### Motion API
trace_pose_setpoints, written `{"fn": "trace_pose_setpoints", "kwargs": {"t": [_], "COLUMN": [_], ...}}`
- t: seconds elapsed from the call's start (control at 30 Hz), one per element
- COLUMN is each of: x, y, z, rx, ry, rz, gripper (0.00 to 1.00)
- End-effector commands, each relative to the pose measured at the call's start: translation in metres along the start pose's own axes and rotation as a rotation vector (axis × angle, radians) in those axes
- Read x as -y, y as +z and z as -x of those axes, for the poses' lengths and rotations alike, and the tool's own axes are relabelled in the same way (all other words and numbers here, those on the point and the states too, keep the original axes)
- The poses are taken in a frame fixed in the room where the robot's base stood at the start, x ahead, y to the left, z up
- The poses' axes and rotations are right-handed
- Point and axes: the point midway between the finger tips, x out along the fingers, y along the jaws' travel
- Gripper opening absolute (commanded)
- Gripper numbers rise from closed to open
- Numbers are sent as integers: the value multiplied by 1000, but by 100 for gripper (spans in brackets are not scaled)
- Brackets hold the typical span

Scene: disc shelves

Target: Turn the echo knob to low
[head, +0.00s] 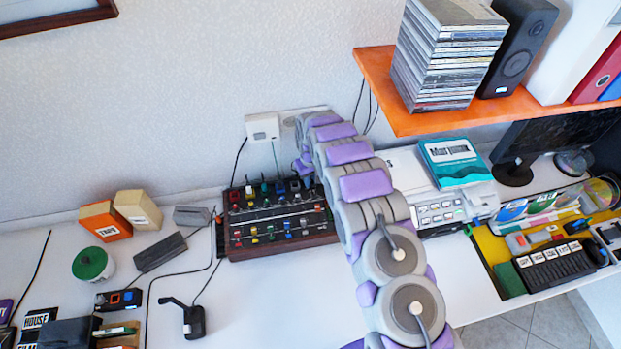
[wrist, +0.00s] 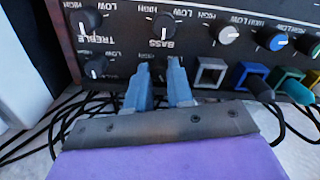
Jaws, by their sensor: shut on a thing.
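The mixer (head: 280,222), a dark box with wooden sides and several coloured knobs, stands on the white desk against the wall. In the wrist view its panel (wrist: 200,12) fills the top, with labels such as TREBLE and BASS and LOW and HIGH marks. My gripper (wrist: 159,64) is at the panel, its two blue-grey fingers closed around a knob just below the BASS label. The fingers hide most of that knob and its pointer. I cannot read an echo label. In the head view my arm reaches to the mixer's right end and the fingertips are not clear.
Black cables lie in front of the panel. An orange shelf (head: 390,100) with discs overhangs at the right.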

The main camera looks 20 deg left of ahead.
Motion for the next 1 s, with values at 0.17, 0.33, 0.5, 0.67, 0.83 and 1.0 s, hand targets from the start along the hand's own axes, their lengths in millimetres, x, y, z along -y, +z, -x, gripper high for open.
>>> {"fn": "trace_pose_setpoints", "kwargs": {"t": [0.17,0.33,0.5,0.67,0.83,1.0], "x": [1,0,0,0,0,-1], "y": [0,0,0,0,-1,-1], "z": [0,0,0,1,12,36], "rx": [0,0,0,-1,-3,-4], "ry": [0,0,0,0,1,2], "rz": [0,-1,-1,-1,-1,-1], "gripper": [28,45,47,47,47,47]}}
